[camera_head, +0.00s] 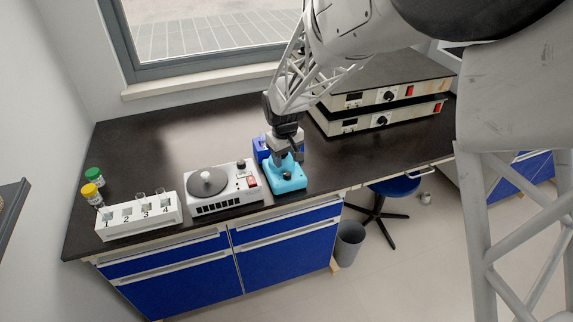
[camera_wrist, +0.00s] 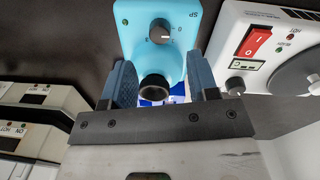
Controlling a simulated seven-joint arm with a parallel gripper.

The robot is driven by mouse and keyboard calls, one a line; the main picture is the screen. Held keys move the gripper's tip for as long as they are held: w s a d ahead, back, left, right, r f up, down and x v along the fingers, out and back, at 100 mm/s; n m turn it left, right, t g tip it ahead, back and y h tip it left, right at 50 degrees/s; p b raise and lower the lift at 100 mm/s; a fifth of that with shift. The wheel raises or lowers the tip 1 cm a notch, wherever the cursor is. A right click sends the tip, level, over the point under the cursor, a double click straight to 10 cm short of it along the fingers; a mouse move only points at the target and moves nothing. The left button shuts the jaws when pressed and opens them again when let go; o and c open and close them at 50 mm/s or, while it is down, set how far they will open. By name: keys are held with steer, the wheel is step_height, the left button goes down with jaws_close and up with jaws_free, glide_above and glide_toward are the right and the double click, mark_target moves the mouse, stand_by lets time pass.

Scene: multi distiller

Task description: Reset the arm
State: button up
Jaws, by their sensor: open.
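My gripper (camera_head: 286,150) is held low over the light-blue device (camera_head: 290,181) on the black bench. In the wrist view my gripper (camera_wrist: 160,76) shows two blue-grey fingers standing apart, with no object clearly held. The light-blue device (camera_wrist: 183,20) lies beyond the fingers, with a dial on its face. Its black round cup (camera_wrist: 156,86) appears between the fingers, with gaps visible on both sides. I cannot tell how far above the cup the fingertips are.
A white hotplate (camera_head: 222,190) stands left of the light-blue device, and a numbered white rack (camera_head: 138,217) is farther left. Yellow-capped (camera_head: 90,190) and green-capped (camera_head: 94,175) bottles stand behind the rack. Stacked instruments (camera_head: 385,108) are at the right. The bench's back left is clear.

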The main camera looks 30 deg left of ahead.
steer(key=shift+r, duration=0.65)
steer(key=shift+d+r, duration=0.1)
steer(key=shift+d, duration=0.1)
steer(key=s+d+r+m, duration=0.2)
steer(key=d+r, duration=0.3)
steer(key=d, duration=0.5)
steer(key=s+d+r+m, duration=0.2)
steer(key=d+r, duration=0.3)
steer(key=d, duration=0.4)
steer(key=s+d+r+m, duration=0.1)
steer(key=d+r, duration=0.4)
steer(key=d, duration=0.5)
steer(key=s+d+r+m+t, duration=0.2)
steer(key=s+d+m, duration=0.4)
steer(key=s+d, duration=1.4)
steer(key=shift+s+d+r+m, duration=0.15)
steer(key=shift+s+r+m, duration=0.15)
steer(key=shift+s+r, duration=0.6)
steer(key=shift+s+f, duration=0.2)
